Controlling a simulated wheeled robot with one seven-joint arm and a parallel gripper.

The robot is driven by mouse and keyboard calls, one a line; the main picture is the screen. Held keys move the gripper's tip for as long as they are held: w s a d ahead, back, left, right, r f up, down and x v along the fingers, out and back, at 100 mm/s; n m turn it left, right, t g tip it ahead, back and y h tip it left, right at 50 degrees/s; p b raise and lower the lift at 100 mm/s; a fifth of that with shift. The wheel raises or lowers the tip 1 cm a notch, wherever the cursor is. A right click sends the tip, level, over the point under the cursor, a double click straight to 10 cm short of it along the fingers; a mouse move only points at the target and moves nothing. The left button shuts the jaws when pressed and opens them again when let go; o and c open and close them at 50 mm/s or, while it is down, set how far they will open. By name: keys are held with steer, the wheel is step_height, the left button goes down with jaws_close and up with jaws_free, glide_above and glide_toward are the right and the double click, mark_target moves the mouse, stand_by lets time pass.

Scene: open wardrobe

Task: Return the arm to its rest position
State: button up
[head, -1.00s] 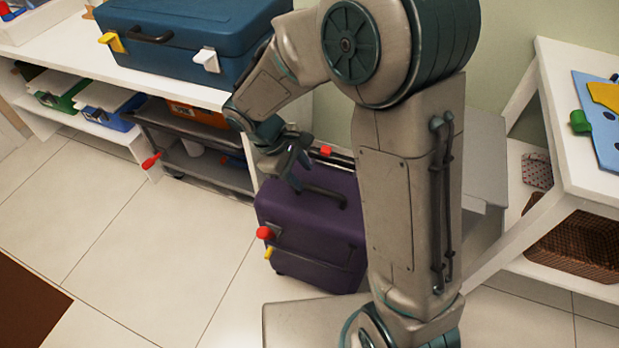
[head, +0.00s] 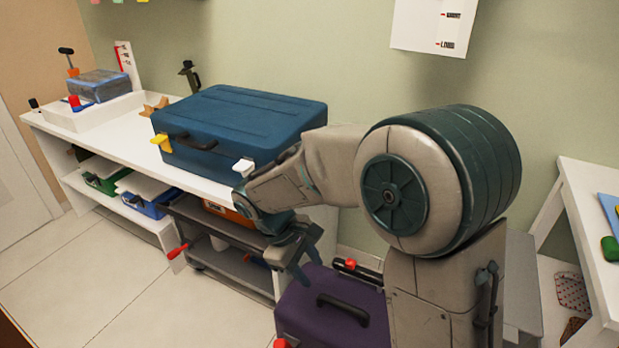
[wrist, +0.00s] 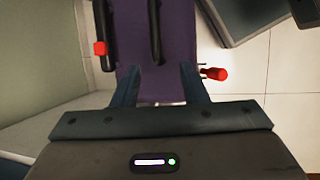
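My arm reaches out from the right in the head view, bent at a large round joint. My gripper (head: 298,262) hangs beside the front of the white workbench, just above the purple suitcase (head: 312,302). In the wrist view, my gripper's two fingers (wrist: 160,85) stand well apart with nothing held between them. The purple suitcase (wrist: 180,45) lies beyond the fingers, with its black handle (wrist: 154,30) and red knobs showing. The lower part of the suitcase is cut off in the head view.
A blue case (head: 245,115) with a yellow and a white latch stands on the white workbench (head: 110,142). A grey cart (head: 225,262) with a red-tipped handle is under it. A white table (head: 590,235) stands at the right. The floor at the left is clear.

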steer(key=s+d+r+m+t+y+p, duration=0.1)
steer(key=s+d+r+m+p, duration=0.3)
steer(key=r+p, duration=0.3)
steer(key=s+d+r+m+t+y+p, duration=0.1)
steer(key=s+d+r+m+p, duration=0.3)
steer(key=r, duration=0.8)
steer(key=s+d+r+m+t+y+p, duration=0.1)
steer(key=s+d+r+m+y+p, duration=0.2)
steer(key=d+r+p, duration=0.4)
step_height(320, 180, up, 2)
steer(key=s+m+p, duration=0.1)
steer(key=p, duration=0.2)
steer(key=shift+s+d+r, duration=0.15)
steer(key=shift+s+d, duration=0.05)
